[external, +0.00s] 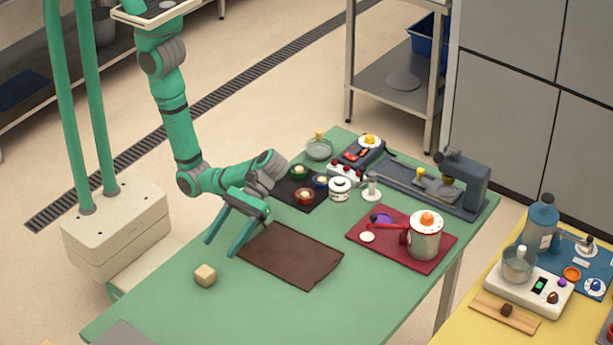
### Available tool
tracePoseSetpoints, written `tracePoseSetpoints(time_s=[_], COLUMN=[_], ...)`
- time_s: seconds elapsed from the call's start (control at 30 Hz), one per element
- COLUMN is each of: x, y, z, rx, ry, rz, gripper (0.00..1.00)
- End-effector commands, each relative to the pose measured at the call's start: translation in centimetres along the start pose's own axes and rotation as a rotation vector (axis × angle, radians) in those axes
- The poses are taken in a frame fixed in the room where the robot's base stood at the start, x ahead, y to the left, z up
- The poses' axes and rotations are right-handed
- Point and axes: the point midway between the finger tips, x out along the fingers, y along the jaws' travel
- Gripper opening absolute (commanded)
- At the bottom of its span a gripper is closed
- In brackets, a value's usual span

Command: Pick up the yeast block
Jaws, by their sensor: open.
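The fingers are near the left corner of a brown mat. I cannot tell their exact height above the table.
The brown mat (290,255) lies bare right of the cube. A black mat (288,200) with small bowls lies behind. The green table (170,318) is clear around the cube.

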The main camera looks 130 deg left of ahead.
Motion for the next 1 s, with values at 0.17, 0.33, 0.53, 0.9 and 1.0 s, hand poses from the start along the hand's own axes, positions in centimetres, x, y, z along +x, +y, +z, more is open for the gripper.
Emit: tracePoseSetpoints(time_s=[0.17, 0.33, 0.53, 0.9, 1.0], x=[2.3, 4.6, 5.8, 10.2, 10.6], y=[-0.2, -0.1, 0.0, 0.7, 0.7], z=[-0.1, 0.0, 0.0, 0.1, 0.1], rx=[-0.004, -0.002, -0.002, -0.002, -0.001], ry=[-0.001, 0.000, 0.000, 0.001, 0.000], rz=[-0.006, -0.005, -0.004, -0.003, -0.002], gripper=[0.58, 0.58, 0.58, 0.58, 0.58])
